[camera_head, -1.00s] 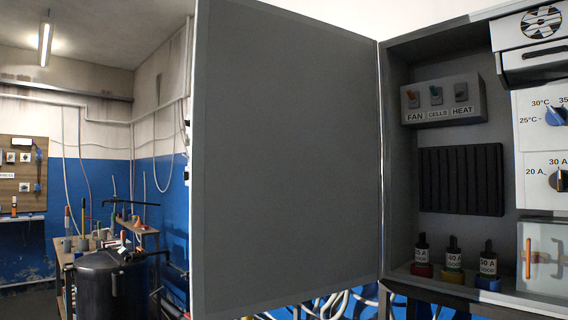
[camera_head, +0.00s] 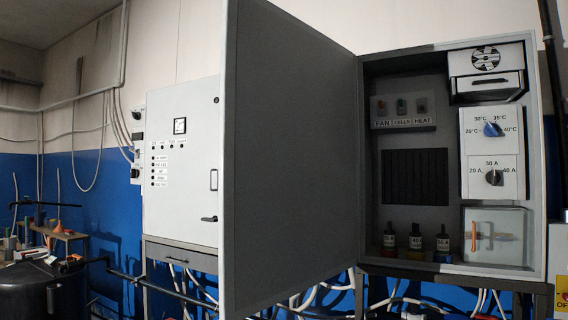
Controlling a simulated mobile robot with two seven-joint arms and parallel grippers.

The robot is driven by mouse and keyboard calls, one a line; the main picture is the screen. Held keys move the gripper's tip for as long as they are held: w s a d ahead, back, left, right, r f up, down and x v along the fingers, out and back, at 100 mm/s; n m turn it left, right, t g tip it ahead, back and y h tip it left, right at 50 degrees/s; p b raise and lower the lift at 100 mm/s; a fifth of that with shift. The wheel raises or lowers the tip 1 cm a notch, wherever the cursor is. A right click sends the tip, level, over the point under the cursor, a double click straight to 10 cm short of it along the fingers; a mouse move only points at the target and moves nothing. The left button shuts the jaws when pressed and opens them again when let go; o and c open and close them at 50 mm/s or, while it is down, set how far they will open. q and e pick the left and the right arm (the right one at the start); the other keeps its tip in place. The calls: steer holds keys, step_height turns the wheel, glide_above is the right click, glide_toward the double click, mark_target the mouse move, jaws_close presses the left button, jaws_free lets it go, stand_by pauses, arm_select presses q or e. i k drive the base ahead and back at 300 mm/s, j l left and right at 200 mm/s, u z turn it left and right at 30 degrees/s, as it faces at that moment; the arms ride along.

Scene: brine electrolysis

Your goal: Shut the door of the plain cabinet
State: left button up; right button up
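The plain cabinet (camera_head: 540,180) stands open at the right of the head view. Its grey door (camera_head: 290,160) is swung wide out to the left, hinged on the cabinet's left edge, with its inner face towards me. Inside are a switch box (camera_head: 403,110) marked FAN, CELLS and HEAT, a black ribbed panel (camera_head: 415,176), several bottles (camera_head: 415,240) on the floor, two dial panels (camera_head: 490,150) and a clear-fronted box (camera_head: 493,236) with an orange handle. Neither of my grippers shows in the view.
A second light grey cabinet (camera_head: 183,200) with a small display stands shut behind the door, to its left. A black tank (camera_head: 40,290) and a bench (camera_head: 60,236) are at the far left. Hoses (camera_head: 335,290) hang below the open cabinet.

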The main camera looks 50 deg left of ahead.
mark_target(289, 199)
steer(key=k+j, duration=0.15)
steer(key=j, duration=0.2)
steer(key=k+j, duration=0.15)
steer(key=j, duration=0.2)
steer(key=k+j+z, duration=0.1)
steer(key=j, duration=0.2)
steer(key=k+j, duration=0.1)
steer(key=j, duration=0.65)
steer(key=k+j+z, duration=0.1)
steer(key=j, duration=0.25)
steer(key=j+z, duration=0.1)
steer(key=j, duration=1.7)
